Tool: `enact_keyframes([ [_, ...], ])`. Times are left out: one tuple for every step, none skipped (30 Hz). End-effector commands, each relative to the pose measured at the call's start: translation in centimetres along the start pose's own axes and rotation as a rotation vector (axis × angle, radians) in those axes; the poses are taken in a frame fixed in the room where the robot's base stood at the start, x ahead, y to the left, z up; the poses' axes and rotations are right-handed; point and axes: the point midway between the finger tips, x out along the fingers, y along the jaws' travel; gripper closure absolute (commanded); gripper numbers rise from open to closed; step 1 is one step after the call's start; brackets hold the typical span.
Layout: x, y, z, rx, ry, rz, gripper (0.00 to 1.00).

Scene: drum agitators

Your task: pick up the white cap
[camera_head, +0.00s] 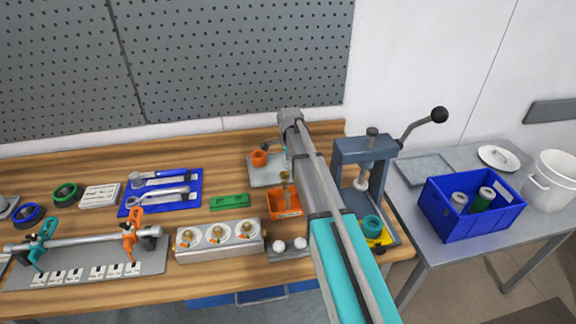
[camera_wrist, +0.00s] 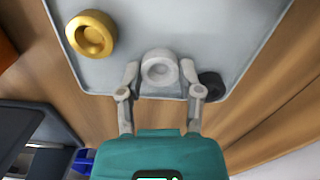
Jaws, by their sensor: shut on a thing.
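The white cap (camera_wrist: 159,66) is a short round piece with a ringed top, in the middle of the wrist view. My gripper (camera_wrist: 163,77) is shut on it, with one grey finger on each side. The cap is over the near edge of a light grey tray (camera_wrist: 150,25); I cannot tell whether it is lifted clear. A gold cap (camera_wrist: 91,35) sits on the tray to the left. A black cap (camera_wrist: 212,85) is close by the right finger. In the head view the tray (camera_head: 262,180) shows at the back of the bench, but the white cap is not discernible there.
An orange bin (camera_head: 285,212) stands in front of the tray. An orange cup-like piece (camera_head: 260,158) shows at the tray. A grey lever press (camera_head: 362,150) stands just right of my arm. A green block (camera_head: 229,202) lies to the left. A pegboard wall (camera_head: 230,60) rises behind the bench.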

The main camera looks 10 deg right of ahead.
Motion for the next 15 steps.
enact_keyframes([
  [0.0,0.0,0.0,0.000,0.000,0.000,0.81],
  [0.0,0.0,0.0,0.000,0.000,0.000,0.81],
  [0.0,0.0,0.0,0.000,0.000,0.000,0.81],
  [0.0,0.0,0.0,0.000,0.000,0.000,0.81],
  [0.0,0.0,0.0,0.000,0.000,0.000,0.81],
  [-0.1,0.0,0.0,0.000,0.000,0.000,0.81],
  [-0.1,0.0,0.0,0.000,0.000,0.000,0.81],
  [-0.2,0.0,0.0,0.000,0.000,0.000,0.81],
  [-0.3,0.0,0.0,0.000,0.000,0.000,0.81],
  [-0.4,0.0,0.0,0.000,0.000,0.000,0.81],
  [-0.5,0.0,0.0,0.000,0.000,0.000,0.81],
  [-0.7,0.0,0.0,0.000,0.000,0.000,0.81],
  [-0.8,0.0,0.0,0.000,0.000,0.000,0.81],
  [-1.0,0.0,0.0,0.000,0.000,0.000,0.81],
  [-1.2,0.0,0.0,0.000,0.000,0.000,0.81],
])
